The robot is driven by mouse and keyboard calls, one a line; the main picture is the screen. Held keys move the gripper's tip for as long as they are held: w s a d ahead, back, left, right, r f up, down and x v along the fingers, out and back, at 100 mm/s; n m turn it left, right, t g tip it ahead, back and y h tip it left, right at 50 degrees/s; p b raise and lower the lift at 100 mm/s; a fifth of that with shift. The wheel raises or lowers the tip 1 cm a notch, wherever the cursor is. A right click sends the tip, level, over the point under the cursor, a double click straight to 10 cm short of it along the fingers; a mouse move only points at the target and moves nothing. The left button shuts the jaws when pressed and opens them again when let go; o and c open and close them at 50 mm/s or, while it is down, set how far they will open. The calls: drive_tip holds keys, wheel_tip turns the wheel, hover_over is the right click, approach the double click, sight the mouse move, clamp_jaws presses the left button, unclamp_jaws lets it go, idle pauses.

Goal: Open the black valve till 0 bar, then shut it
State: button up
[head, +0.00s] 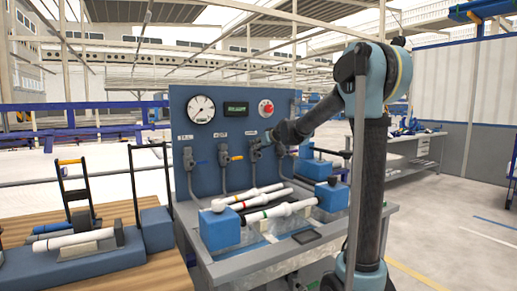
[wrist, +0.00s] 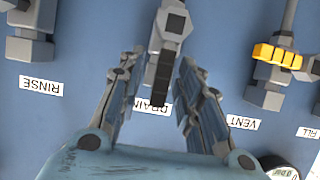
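The black valve (wrist: 164,78) is the one over the DRAIN label (wrist: 150,104), which is partly hidden. The wrist view shows the panel upside down. The valve's black handle points toward its label and lies between the fingers of my gripper (wrist: 158,62). The fingers are spread on both sides of the handle with a visible gap on each side. In the head view my gripper (head: 268,139) is at the panel (head: 220,180) and partly covers the valve. The round gauge (head: 201,109) and digital display (head: 236,108) are too small to read.
The yellow-handled VENT valve (wrist: 277,57) and the RINSE valve (wrist: 30,35) flank the black one. A red button (head: 266,107) is above. White pipes (head: 248,196) and blue blocks (head: 220,228) occupy the bench below the panel.

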drive_tip(key=shift+w+a+f, duration=0.1)
drive_tip(key=shift+w, duration=0.1)
clamp_jaws()
